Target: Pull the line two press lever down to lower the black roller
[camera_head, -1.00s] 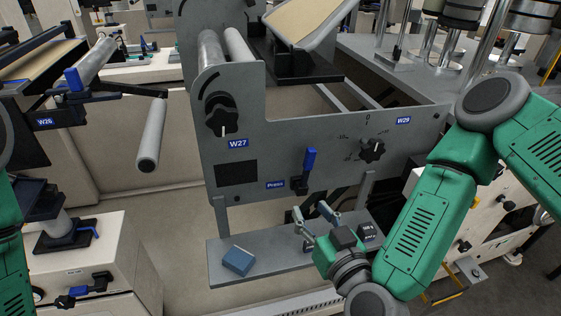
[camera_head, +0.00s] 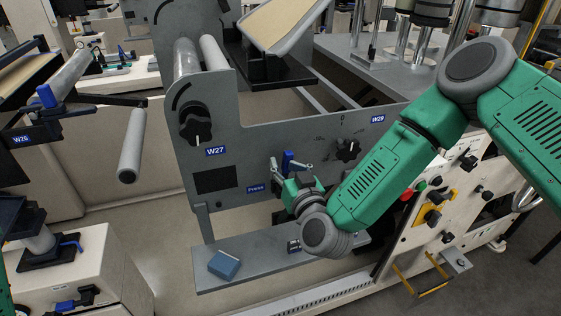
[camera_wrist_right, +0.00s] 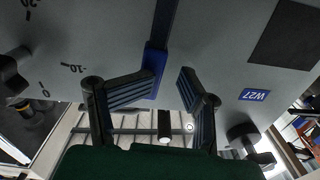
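The press lever (camera_head: 287,160) has a blue handle pointing up on the grey side plate, beside the blue "Press" label (camera_head: 256,188). My right gripper (camera_head: 290,168) is at the lever, its two fingers spread on either side of the handle. In the right wrist view the blue handle (camera_wrist_right: 157,58) shows between the open fingertips (camera_wrist_right: 168,77), closer to the left finger; I cannot tell whether they touch. I cannot clearly make out the black roller. My left gripper is out of view; only a sliver of that arm shows at the left edge.
A black knob (camera_head: 196,128) sits above the W27 label, and a dial knob (camera_head: 346,150) is right of the lever. Below, a grey shelf (camera_head: 252,250) carries a blue block (camera_head: 224,265). A control panel with buttons (camera_head: 421,186) stands behind my right forearm.

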